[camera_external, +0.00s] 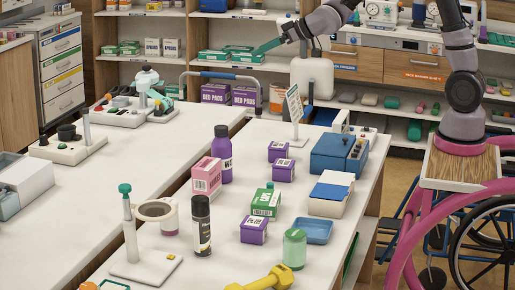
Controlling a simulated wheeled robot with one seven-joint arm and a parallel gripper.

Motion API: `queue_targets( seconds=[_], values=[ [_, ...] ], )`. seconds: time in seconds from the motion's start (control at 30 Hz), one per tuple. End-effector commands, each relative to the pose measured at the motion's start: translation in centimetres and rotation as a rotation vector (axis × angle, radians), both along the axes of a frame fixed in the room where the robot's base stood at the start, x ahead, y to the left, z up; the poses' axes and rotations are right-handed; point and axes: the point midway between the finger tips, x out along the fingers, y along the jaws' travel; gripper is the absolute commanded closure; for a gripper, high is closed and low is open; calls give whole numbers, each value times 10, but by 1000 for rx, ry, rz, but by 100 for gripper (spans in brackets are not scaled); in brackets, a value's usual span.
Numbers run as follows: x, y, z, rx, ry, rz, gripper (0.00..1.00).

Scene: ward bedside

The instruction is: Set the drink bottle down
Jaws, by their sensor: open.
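A purple bottle with a dark cap and a pale printed label (224,158) looks like the drink bottle. It stands upright on the white table (185,252), just behind a pink box. My gripper (268,47) is high at the top of the view, beyond and above the bottle and well apart from it. Its jaws are open, and I see nothing held in them. The teal parts at its end overlap green boxes on the back shelf, so the fingertips are hard to make out.
Around the bottle stand a pink box (206,176), a tape roll (157,212), a dark spray can (201,225), purple boxes (253,230) and a green jar (294,249). A blue device (339,153) stands at the right. Bare tabletop lies around the bottle's left. A wheelchair (480,225) is at right.

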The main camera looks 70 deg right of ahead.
Motion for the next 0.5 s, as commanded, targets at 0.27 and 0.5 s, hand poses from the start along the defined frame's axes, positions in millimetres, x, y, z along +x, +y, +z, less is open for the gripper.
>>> queue_targets(
  seconds=[0.27,0.5],
  values=[
    [-138,-16,68,83,183,-121,0],
    [-272,-15,85,223,346,-195,0]
  ],
)
